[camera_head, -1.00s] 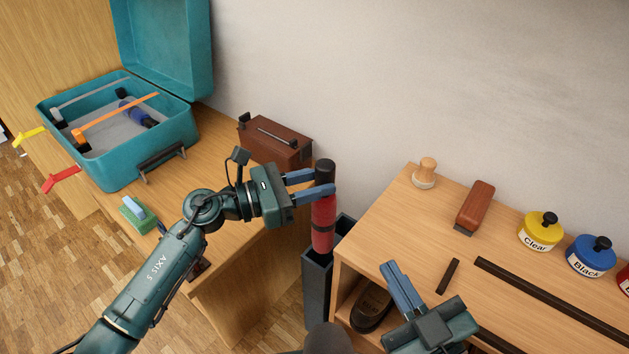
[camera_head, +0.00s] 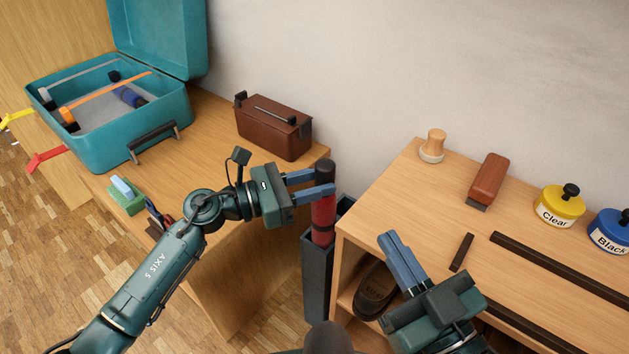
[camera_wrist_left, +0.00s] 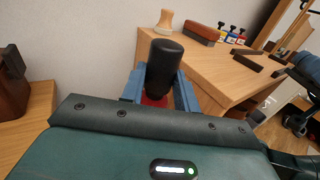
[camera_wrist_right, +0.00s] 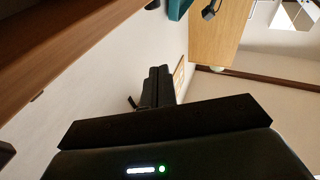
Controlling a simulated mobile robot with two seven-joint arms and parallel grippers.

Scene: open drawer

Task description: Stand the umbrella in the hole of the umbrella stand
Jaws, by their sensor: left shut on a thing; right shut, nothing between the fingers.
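The umbrella has a red folded body (camera_head: 322,215) and a black handle (camera_head: 325,170). It is upright, with its lower part inside the opening of the dark grey umbrella stand (camera_head: 316,280) and hidden by the front wall. My left gripper (camera_head: 323,184) is shut on the umbrella just below the handle top. In the left wrist view the black handle (camera_wrist_left: 165,68) stands between the blue fingers. How deep the umbrella sits cannot be seen. My right gripper (camera_head: 392,242) is shut and empty over the right cabinet's front edge.
The stand fills the gap between the left desk (camera_head: 215,135) and the right cabinet (camera_head: 400,190). A brown box (camera_head: 273,130) and an open teal suitcase (camera_head: 130,150) are on the left. A brush (camera_head: 488,180) and polish jars (camera_head: 559,207) are on the cabinet.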

